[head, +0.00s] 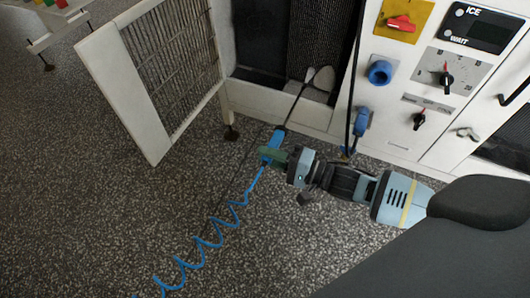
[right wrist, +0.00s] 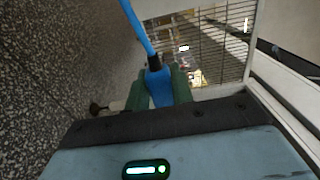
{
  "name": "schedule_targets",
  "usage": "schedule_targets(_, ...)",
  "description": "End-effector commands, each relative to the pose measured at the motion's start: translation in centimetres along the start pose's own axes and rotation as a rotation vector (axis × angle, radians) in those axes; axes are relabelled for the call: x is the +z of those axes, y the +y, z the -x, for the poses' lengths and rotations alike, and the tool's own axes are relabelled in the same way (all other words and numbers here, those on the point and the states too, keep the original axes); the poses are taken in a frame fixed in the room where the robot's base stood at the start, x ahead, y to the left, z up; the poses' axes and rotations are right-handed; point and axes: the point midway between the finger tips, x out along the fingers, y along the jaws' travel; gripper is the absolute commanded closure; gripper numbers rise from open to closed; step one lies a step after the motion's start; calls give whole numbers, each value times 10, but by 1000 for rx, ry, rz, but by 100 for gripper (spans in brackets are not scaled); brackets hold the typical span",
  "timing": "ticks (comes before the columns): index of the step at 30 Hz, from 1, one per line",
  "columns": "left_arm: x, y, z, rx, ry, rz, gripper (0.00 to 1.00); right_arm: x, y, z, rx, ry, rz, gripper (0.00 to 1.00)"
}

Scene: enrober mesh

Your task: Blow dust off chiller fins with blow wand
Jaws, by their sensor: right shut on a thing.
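The blow wand (head: 276,140) has a blue body and a thin dark tube that points up toward the cabinet opening. My right gripper (head: 271,156) is shut on its blue body, in front of the cabinet and above the floor. In the right wrist view the wand (right wrist: 157,86) sits between the green fingers (right wrist: 160,90). A coiled blue hose (head: 205,243) runs from the wand down to the lower left. The dark finned panel (head: 318,35) shows inside the opening, with pale grey shapes at its foot; I cannot tell if these are dust. My left gripper is out of view.
A white-framed mesh door (head: 125,95) stands open left of the opening. The white control panel (head: 405,110) with knobs, a red switch and blue fittings (head: 380,71) is on the right. A dark cable hangs beside the opening. The speckled floor (head: 90,220) is clear at left.

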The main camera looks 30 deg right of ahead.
Motion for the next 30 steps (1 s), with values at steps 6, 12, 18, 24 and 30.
schedule_targets(6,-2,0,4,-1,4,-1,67,0,-1,10,1,0,1,100)
schedule_targets(12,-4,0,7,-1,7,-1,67,0,-1,18,0,0,-1,100)
schedule_targets(18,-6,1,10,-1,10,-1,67,0,-1,27,0,0,1,100)
schedule_targets(24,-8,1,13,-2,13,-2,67,0,0,35,1,0,1,100)
schedule_targets(30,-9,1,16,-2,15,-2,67,0,-1,44,0,0,0,100)
